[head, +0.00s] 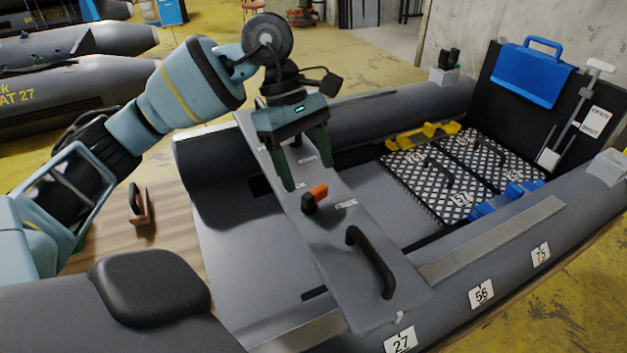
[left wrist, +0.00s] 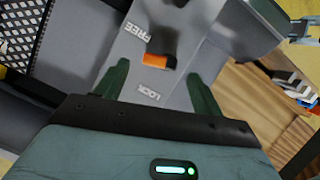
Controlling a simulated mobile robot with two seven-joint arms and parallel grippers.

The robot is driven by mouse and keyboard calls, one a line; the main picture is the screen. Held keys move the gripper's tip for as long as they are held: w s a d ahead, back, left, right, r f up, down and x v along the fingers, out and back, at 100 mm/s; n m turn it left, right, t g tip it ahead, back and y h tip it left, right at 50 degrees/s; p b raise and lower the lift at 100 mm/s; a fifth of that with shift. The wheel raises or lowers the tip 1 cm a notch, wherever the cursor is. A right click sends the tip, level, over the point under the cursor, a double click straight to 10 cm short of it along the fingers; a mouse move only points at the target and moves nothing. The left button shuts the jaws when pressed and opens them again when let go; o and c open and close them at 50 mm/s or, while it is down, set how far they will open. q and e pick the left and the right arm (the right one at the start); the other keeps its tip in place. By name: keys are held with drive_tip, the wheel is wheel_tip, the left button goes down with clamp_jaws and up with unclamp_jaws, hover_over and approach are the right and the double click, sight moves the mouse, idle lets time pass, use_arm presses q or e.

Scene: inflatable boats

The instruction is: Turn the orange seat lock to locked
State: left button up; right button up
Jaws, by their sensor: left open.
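The seat lock (head: 317,194) is a small lever with an orange end and a black base, on the grey bench seat (head: 345,265) across the boat. In the left wrist view its orange end (left wrist: 155,61) points left from the black part, with a FREE label (left wrist: 148,31) above it and a LOCK label (left wrist: 149,92) below. I cannot tell which label it is set to. My left gripper (head: 308,178) is open, fingers pointing down just above and behind the lock. In the left wrist view the fingers (left wrist: 157,72) stand apart on either side, empty. My right gripper is not in view.
A black handle (head: 371,262) rises from the seat near the lock. Chequered floor panels (head: 440,185), a yellow holder (head: 422,137) and a blue case (head: 533,75) are to the right. A wooden board (head: 170,235) lies left of the seat.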

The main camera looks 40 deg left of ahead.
sight(314, 190)
use_arm(q)
drive_tip(key=shift+x, duration=1.95)
drive_tip(key=shift+c, duration=0.2)
drive_tip(key=c, duration=0.9)
drive_tip(key=shift+c, duration=0.2)
